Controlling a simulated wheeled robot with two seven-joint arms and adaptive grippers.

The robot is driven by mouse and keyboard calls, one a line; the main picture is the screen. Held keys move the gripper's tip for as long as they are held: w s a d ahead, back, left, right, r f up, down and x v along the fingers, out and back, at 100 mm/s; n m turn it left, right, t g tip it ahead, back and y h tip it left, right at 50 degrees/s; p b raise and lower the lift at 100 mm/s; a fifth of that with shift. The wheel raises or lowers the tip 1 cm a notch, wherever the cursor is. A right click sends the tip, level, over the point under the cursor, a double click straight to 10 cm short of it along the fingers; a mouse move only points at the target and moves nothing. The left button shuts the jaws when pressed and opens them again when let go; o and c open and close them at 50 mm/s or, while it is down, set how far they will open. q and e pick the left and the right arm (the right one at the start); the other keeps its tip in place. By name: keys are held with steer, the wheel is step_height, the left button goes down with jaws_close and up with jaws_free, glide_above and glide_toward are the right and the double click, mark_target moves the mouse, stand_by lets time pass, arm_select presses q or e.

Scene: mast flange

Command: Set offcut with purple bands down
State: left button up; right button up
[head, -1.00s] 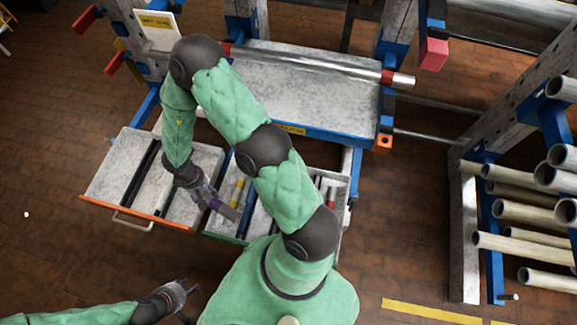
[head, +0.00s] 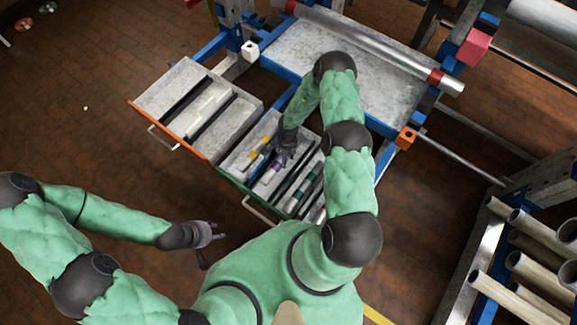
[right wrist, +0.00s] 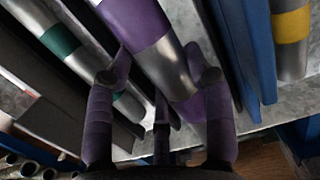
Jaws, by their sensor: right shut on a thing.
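The offcut with purple bands (right wrist: 165,60) is a short metallic pipe. It runs between the fingers of my right gripper (right wrist: 160,80), which is shut on it. In the head view, my right gripper (head: 282,157) is low over the green-edged drawer (head: 240,153), with the offcut (head: 272,172) partly hidden under it. The offcut is in line with a lane between blue dividers (right wrist: 232,55) and dark dividers (right wrist: 95,70). I cannot tell whether it touches the drawer floor. My left gripper (head: 213,240) is open and empty, above the brown floor.
A yellow-banded offcut (right wrist: 291,30) lies beyond the blue dividers, a green-banded one (right wrist: 62,42) beyond the dark dividers. The orange-edged drawer (head: 166,90) stands open at left. A long pipe with red bands (head: 370,45) crosses the bench (head: 290,55). Racked pipes (head: 520,265) stand at right.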

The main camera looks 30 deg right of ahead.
steer(key=shift+w+f+b, duration=0.1)
steer(key=shift+f+b, duration=1.15)
steer(key=shift+f, duration=2)
steer(key=shift+f, duration=0.1)
steer(key=o, duration=1)
steer(key=r+p, duration=0.1)
steer(key=r, duration=0.3)
steer(key=d+r+p, duration=0.1)
steer(key=r+p, duration=0.1)
steer(key=r, duration=0.2)
steer(key=r+p, duration=0.2)
steer(key=r, duration=0.2)
steer(key=shift+w+d, duration=0.15)
steer(key=shift+w, duration=0.05)
steer(key=s+a+r+n+y, duration=0.1)
steer(key=s+a+r+n, duration=0.2)
steer(key=s+a, duration=0.2)
steer(key=s+a+r+n+y, duration=0.1)
steer(key=s+a+r+n, duration=0.2)
steer(key=s+a, duration=0.3)
steer(key=s+a+r+n+t, duration=0.1)
steer(key=s+a+r+n, duration=0.2)
steer(key=s+a+n, duration=0.2)
steer(key=shift+s+a+r+y, duration=0.15)
steer(key=shift+s+a, duration=0.25)
steer(key=shift+a, duration=0.45)
steer(key=shift+s+a+r+y, duration=0.1)
steer(key=shift+s+a+y, duration=0.2)
steer(key=shift+a, duration=0.55)
